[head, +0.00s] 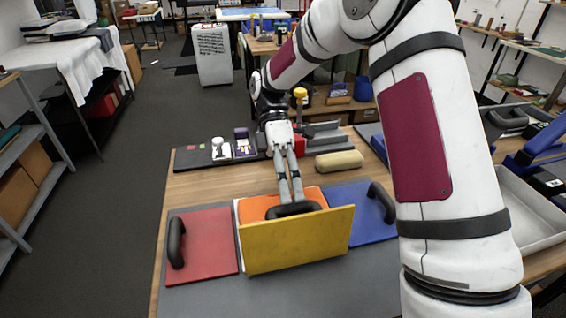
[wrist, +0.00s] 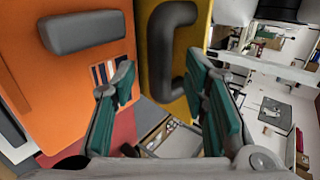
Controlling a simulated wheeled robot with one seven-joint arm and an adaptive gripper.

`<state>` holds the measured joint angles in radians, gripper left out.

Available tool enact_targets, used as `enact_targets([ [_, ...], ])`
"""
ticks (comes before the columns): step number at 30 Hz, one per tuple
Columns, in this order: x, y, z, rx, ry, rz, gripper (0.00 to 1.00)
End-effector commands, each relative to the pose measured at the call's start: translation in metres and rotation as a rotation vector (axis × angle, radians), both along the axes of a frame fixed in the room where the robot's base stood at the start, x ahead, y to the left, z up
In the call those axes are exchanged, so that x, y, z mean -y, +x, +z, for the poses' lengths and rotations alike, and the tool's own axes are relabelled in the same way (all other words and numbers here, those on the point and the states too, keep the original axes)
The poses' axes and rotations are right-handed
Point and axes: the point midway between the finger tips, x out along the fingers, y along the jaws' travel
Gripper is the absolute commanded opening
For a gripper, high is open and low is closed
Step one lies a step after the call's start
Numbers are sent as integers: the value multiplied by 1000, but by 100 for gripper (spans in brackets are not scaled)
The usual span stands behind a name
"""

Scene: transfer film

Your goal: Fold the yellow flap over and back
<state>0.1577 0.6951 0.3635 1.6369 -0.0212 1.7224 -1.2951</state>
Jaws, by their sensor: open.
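The yellow flap (head: 300,240) stands raised at a steep tilt on the bench, its plain face toward the head camera. In the wrist view the yellow flap (wrist: 150,20) shows its other face, with a dark curved handle (wrist: 165,45). My gripper (head: 291,198) points down behind the flap, close to the handle. In the wrist view my gripper (wrist: 160,75) is open, its teal-padded fingers apart with the handle ahead of the gap between them. Whether a finger touches the handle I cannot tell. The orange panel (head: 262,206) lies behind the flap, partly hidden.
A red panel (head: 213,240) with a dark handle lies left of the flap, and a blue panel (head: 370,225) with a handle lies right. A beige roll (head: 339,160) and small items sit behind. The grey front mat (head: 210,297) is clear.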

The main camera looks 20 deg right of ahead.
Motion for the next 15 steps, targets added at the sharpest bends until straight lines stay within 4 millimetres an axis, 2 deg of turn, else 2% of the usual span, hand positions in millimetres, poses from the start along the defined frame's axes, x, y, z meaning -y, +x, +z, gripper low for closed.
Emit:
enact_targets([
  [6,0,35,26,3,0,0,41],
  [15,2,63,49,1,0,0,41],
])
